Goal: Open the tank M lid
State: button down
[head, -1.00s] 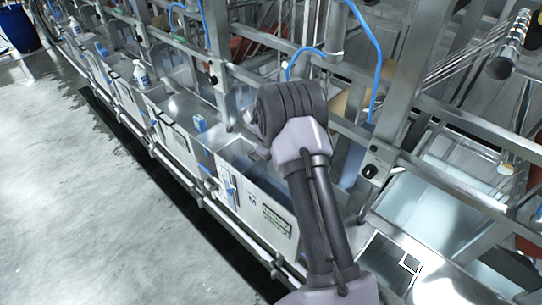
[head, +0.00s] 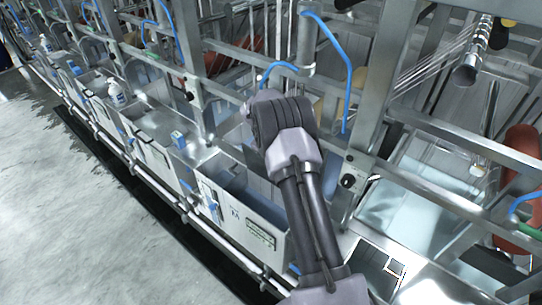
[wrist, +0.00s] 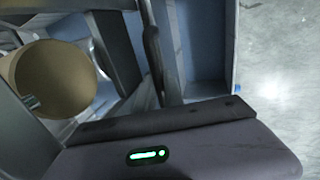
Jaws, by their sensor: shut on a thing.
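Tank M (head: 240,217) is the white-fronted box with an M and a green-edged label, in the row along the machine. Its top shows an open blue inside (head: 246,185), which also shows at the right of the wrist view (wrist: 205,40). My arm covers the rear right part of the tank in the head view and hides my gripper there. In the wrist view my gripper (wrist: 136,60) shows two dark fingers, close together on a thin pale piece, seemingly the tank M lid (wrist: 135,62). Most of the lid is hidden.
Other tanks (head: 150,150) continue to the left, with a white bottle (head: 116,94) by them. Steel frame bars and a blue hose (head: 348,85) stand behind my arm. A tan roller (wrist: 55,78) is close in the wrist view. The concrete floor (head: 60,190) is clear.

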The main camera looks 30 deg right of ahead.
jog(key=shift+s+f, duration=0.1)
jog(key=c, duration=1.5)
grip_release()
jog(key=shift+d, duration=0.1)
jog(key=shift+o, duration=0.2)
jog(key=b+v, duration=0.1)
jog(key=v, duration=1.6)
jog(key=shift+r, duration=0.25)
